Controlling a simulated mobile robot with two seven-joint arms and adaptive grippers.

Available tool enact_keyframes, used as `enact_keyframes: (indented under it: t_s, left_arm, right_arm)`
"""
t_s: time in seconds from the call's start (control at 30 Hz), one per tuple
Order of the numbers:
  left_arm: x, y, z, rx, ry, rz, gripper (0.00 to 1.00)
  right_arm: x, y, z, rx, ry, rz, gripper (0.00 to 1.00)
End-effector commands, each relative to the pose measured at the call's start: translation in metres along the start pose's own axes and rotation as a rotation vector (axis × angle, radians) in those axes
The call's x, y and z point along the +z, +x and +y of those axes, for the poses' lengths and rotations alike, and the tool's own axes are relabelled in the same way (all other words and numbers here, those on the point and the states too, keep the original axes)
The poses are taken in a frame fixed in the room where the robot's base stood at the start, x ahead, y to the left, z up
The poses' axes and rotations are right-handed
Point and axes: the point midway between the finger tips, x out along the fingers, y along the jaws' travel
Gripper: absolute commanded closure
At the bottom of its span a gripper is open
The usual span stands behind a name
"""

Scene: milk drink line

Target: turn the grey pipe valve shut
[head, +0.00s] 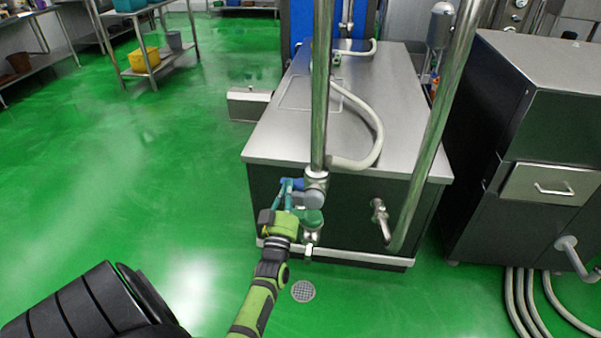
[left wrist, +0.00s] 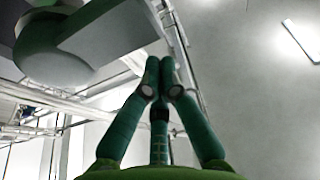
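The grey pipe valve (head: 308,200) sits low on the upright metal pipe at the front of the steel cabinet. A large grey-green rounded shape is close at the upper left there. My right gripper is out of view.
The steel-topped cabinet (head: 265,138) stands behind the pipe. A slanted metal pipe (head: 433,130) and a bent side pipe (head: 381,218) are to the right. A floor drain (head: 303,291) lies below. Hoses run at the lower right. The green floor at left is mostly clear.

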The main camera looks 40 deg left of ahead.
Motion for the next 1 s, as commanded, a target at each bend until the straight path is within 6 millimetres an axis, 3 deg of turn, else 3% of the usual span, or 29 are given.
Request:
enact_keyframes:
  t_s: [0.03, 0.1, 0.13, 0.3, 0.5, 0.9, 1.0]
  left_arm:
    - [-0.018, 0.011, 0.001, 0.001, 0.0, 0.003, 1.0]
    - [-0.021, 0.012, 0.003, 0.002, -0.001, -0.004, 1.0]
    - [-0.013, -0.002, 0.002, 0.002, -0.001, -0.007, 1.0]
    - [-0.013, -0.043, 0.002, 0.002, -0.001, -0.004, 1.0]
    - [-0.014, -0.074, 0.001, 0.002, -0.001, -0.002, 1.0]
    - [-0.016, -0.087, 0.001, 0.002, -0.001, 0.0, 1.0]
    - [-0.008, -0.089, 0.006, 0.015, -0.003, -0.025, 1.0]
  right_arm:
    - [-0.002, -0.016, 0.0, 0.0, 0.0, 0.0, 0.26]
    - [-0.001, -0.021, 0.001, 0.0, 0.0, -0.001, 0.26]
    - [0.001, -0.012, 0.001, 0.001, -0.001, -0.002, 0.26]
    - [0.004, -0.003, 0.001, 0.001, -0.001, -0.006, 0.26]
    - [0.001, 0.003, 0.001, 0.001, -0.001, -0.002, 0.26]
    - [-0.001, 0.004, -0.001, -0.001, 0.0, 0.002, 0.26]
    - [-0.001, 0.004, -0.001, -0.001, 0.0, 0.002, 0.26]
